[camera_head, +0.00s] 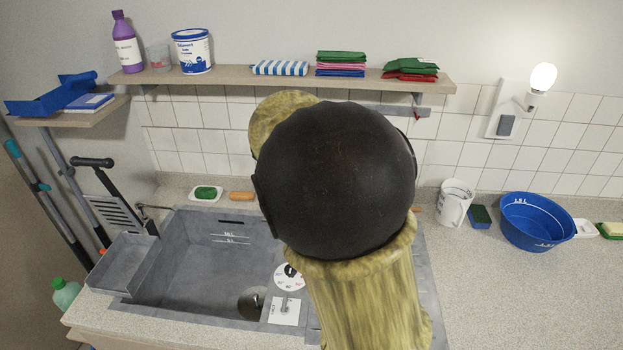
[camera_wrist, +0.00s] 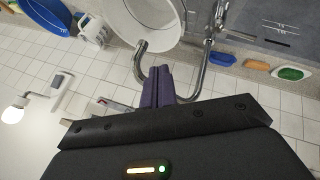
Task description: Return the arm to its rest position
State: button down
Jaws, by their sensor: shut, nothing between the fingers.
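My gripper (camera_wrist: 158,88) shows in the wrist view as two dark purple fingers pressed together, with nothing between them. Its tips point toward a white round vessel (camera_wrist: 148,18) and a curved metal pipe (camera_wrist: 140,62); I cannot tell whether they touch the pipe. In the head view my arm's large dark round joint and yellowish links fill the middle, rising in front of the tiled wall. My gripper is hidden there behind the arm.
The grey sink (camera_head: 205,262) lies left of my arm. A wooden shelf (camera_head: 230,78) holding a bottle, tub and folded cloths runs along the wall. A white mug (camera_head: 455,203) and blue basin (camera_head: 537,222) stand right. The front right counter (camera_head: 530,300) is clear.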

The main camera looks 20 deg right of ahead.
jog(key=s+a+f+g+y, duration=0.1)
jog(key=s+f+y, duration=0.2)
jog(key=s+f, duration=0.3)
jog(key=s+a+f+n+g+y, duration=0.1)
jog(key=s+f, duration=0.4)
jog(key=s, duration=0.7)
jog(key=shift+s+a+f+y, duration=0.2)
jog(key=shift+f+y, duration=0.2)
jog(key=shift+y, duration=0.5)
jog(key=shift+w+d, duration=0.1)
jog(key=shift+w, duration=0.05)
